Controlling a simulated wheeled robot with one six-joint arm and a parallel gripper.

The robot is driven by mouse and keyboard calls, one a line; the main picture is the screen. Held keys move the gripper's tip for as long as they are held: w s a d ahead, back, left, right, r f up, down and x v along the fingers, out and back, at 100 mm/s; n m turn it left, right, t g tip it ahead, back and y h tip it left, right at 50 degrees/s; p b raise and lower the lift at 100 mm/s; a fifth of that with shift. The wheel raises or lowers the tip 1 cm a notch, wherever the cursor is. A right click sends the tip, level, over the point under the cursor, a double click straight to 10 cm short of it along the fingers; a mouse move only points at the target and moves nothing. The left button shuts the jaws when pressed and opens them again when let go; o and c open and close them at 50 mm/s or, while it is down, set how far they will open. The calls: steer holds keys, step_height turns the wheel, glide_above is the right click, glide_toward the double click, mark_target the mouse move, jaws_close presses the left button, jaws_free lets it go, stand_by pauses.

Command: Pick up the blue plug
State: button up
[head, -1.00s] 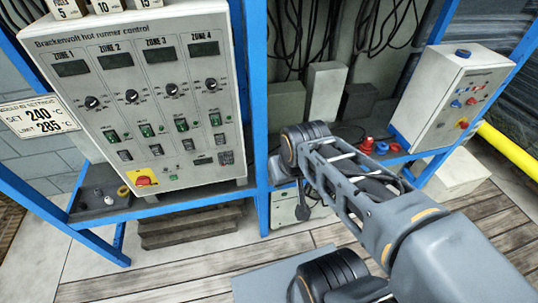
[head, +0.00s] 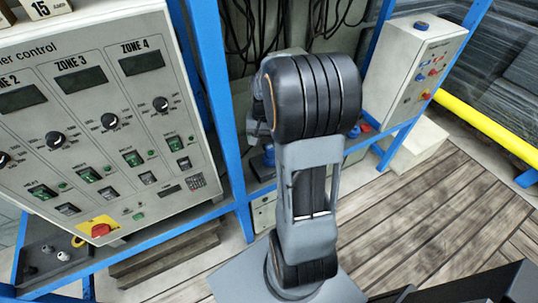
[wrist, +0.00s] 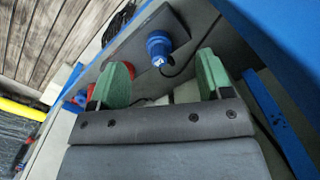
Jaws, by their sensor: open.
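The blue plug (wrist: 159,48) shows in the wrist view on a dark grey surface, with a dark cable beside it. It lies beyond my gripper (wrist: 164,77), roughly in line with the gap between its two green finger pads. The fingers are apart and nothing is between them. In the head view, a blue piece (head: 268,156) that looks like this plug shows on the shelf left of my arm. My arm hides much of that shelf and the fingers there.
Red pieces (wrist: 98,74) are near the left finger in the wrist view. A blue frame post (head: 212,90) stands left of my arm, beside the hot runner control panel (head: 80,130). A control box (head: 405,75) stands at right. Open wooden floor (head: 430,215) lies right.

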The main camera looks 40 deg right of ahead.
mark_target(270, 146)
steer(key=w+d+f+m, duration=0.5)
steer(key=w+d+m, duration=0.3)
steer(key=d+m, duration=0.2)
steer(key=shift+y, duration=0.4)
steer(key=f, duration=0.8)
steer(key=a+f, duration=0.1)
steer(key=f, duration=0.3)
steer(key=shift+s+a+f, duration=0.1)
steer(key=shift+s+f, duration=0.05)
steer(key=shift+f, duration=0.2)
steer(key=shift+c, duration=0.2)
steer(key=c, duration=1.1)
